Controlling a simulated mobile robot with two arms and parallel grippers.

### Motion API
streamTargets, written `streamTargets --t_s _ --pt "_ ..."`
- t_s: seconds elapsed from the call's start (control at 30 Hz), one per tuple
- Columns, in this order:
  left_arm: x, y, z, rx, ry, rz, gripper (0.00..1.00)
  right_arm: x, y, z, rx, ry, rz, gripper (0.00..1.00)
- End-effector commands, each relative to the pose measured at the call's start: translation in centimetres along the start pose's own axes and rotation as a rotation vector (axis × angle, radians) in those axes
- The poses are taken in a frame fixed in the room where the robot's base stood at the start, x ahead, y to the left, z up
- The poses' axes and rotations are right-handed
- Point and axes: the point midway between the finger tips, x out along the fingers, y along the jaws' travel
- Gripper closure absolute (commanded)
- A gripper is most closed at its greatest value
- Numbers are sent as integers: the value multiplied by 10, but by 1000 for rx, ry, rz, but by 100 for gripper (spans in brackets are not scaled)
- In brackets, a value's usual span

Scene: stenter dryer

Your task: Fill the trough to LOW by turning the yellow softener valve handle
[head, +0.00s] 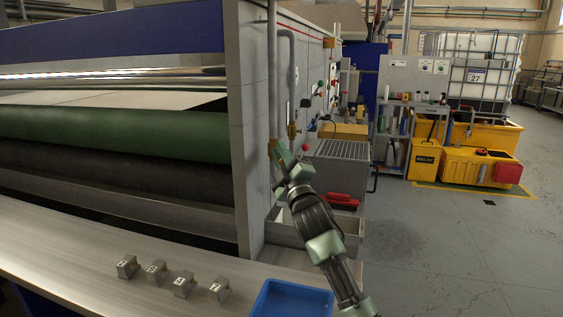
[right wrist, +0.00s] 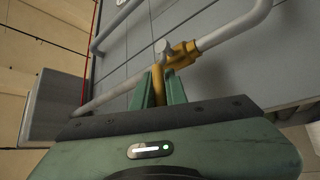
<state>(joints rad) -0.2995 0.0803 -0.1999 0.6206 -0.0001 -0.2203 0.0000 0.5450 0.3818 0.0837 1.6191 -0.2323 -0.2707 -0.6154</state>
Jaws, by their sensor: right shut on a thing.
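The yellow softener valve handle (right wrist: 157,84) is between the green fingers of my right gripper (right wrist: 160,92) in the right wrist view. The gripper is shut on it. The handle joins a brass valve body (right wrist: 184,53) on a grey pipe (right wrist: 235,27). In the head view my right gripper (head: 279,158) is at the lower end of the vertical pipe, beside the machine's grey end panel; its fingers cover most of the handle. A grey open-topped trough (head: 345,224) lies below, partly behind my right arm; its liquid level cannot be read. My left gripper is not in view.
A grated grey cabinet (head: 340,175) with a red-handled object (head: 343,199) stands just right of my arm. A blue tray (head: 290,300) and several numbered metal blocks (head: 183,284) are on the front ledge.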

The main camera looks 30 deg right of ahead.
Motion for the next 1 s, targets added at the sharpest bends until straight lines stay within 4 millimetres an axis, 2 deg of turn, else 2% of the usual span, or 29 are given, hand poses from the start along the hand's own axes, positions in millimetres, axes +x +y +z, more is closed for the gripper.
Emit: streamTargets --t_s 0.27,0.3,0.37,0.73,1.0 --pt "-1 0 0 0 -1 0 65 1 4 -3 -3 7 7 100" --pt "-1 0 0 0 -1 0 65 1 4 -3 -3 6 7 78" --pt "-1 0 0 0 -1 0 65 1 4 -3 -3 6 6 65" --pt "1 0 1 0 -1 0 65 -4 0 -1 -1 2 2 65" --pt "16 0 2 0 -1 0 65 -46 -3 -1 -2 5 0 65"
